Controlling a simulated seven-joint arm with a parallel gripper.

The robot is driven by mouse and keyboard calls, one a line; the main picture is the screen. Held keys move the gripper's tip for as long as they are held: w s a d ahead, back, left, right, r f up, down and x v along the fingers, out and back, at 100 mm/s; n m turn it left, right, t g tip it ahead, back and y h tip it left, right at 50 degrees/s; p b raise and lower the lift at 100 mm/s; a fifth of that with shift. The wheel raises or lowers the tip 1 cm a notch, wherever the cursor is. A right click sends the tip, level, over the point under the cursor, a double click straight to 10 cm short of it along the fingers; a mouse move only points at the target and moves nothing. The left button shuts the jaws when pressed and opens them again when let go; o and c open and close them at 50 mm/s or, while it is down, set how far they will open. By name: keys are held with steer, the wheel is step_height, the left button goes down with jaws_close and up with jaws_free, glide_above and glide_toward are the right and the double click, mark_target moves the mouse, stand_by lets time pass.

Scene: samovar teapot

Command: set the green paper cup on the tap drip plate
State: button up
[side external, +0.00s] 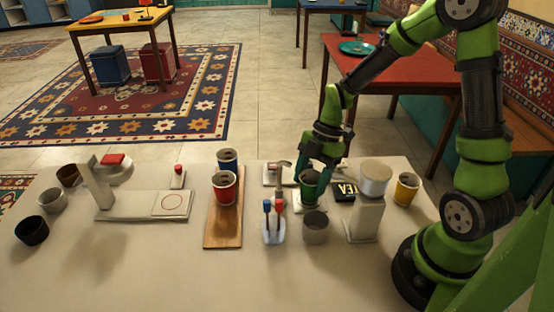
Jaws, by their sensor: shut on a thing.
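My gripper (318,174) points down at the right of centre, its fingers shut around the sides of the green paper cup (310,188). The cup is upright, and the fingers partly hide it. A pale, small base shows just below the cup; I cannot tell whether the cup touches it. A pale stand with a brownish tap-like part (278,166) is just left of the cup. At the left, a long pale base (128,210) carries an upright post and a square plate marked with a ring (172,203). I cannot tell for certain which plate is the tap drip plate.
A grey cup (315,227) stands close in front of the green cup. A holder (273,233) with red and blue sticks is left of it. A dispenser (367,205), black TEA box (345,191) and yellow cup (406,189) stand right. Red (224,188) and blue cups share a wooden board (222,235).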

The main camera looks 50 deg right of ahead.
steer(key=shift+f, duration=0.1)
steer(key=o, duration=0.4)
steer(key=shift+o, duration=0.2)
steer(key=v, duration=1.1)
steer(key=s+a+r+m+t+h, duration=0.1)
steer(key=s+a+r+m+t, duration=0.2)
steer(key=m, duration=0.8)
steer(key=s+a+r+m+t+h, duration=0.1)
steer(key=s+a+r+m+t, duration=0.3)
steer(key=m, duration=0.7)
steer(key=shift+s+a+r+h, duration=0.3)
steer(key=shift+s+a+r, duration=0.15)
steer(key=shift+s+r, duration=0.7)
